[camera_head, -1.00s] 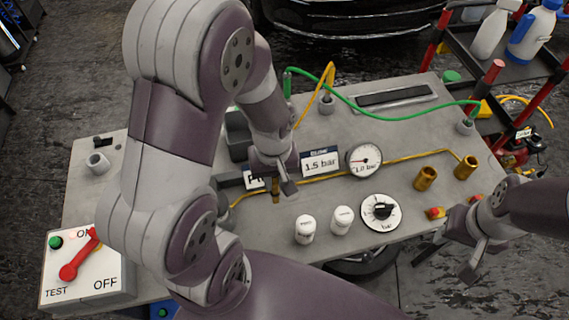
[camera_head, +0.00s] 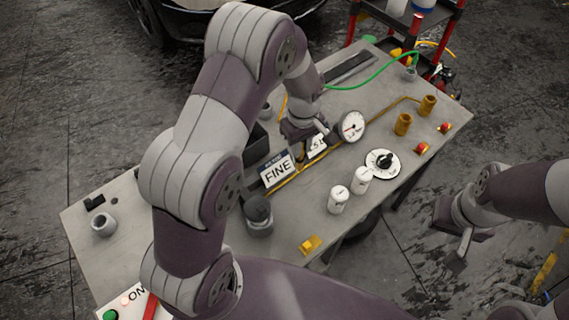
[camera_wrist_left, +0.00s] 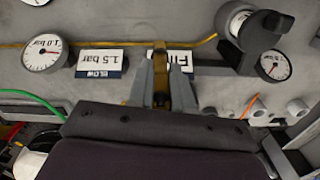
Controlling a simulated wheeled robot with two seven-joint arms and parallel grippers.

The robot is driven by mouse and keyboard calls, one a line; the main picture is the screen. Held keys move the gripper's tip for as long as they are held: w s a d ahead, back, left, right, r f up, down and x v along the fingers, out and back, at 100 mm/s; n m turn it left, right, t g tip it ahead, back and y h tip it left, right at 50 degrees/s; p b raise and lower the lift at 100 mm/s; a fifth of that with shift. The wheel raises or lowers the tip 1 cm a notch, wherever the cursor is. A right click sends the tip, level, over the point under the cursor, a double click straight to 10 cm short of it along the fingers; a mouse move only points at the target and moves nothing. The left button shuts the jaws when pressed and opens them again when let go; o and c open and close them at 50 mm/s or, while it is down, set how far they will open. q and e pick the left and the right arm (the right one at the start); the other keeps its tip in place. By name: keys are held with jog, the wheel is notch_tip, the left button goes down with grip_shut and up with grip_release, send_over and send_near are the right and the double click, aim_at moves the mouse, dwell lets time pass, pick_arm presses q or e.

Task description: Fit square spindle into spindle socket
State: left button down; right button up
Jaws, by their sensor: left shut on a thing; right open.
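My left gripper (camera_head: 312,143) is above the bench by the signs, partly covering the 1.5 bar sign in the head view. In the left wrist view its two fingers (camera_wrist_left: 162,88) are shut on a narrow brass-coloured piece, which looks like the square spindle (camera_wrist_left: 160,66). The piece's lower end and any contact with the bench are hidden. Two brass cylinders (camera_head: 403,124) stand upright at the right of the bench; I cannot tell whether either is the spindle socket. My right gripper (camera_head: 458,250) is open and empty, off the bench's front right side.
A green hose (camera_head: 375,78) runs along the back. A red-framed rack (camera_head: 455,45) stands behind.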

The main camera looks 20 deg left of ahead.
pick_arm(q)
jog(key=shift+s+f, duration=0.1)
jog(key=shift+f, duration=0.2)
jog(key=s+a+f+b, duration=0.6)
jog(key=a+f+b, duration=0.3)
jog(key=f+b, duration=0.1)
jog(key=shift+s+f, duration=0.3)
jog(key=shift+f, duration=0.1)
jog(key=c, duration=1)
grip_release()
jog(key=shift+n, duration=0.3)
jog(key=shift+c, duration=0.2)
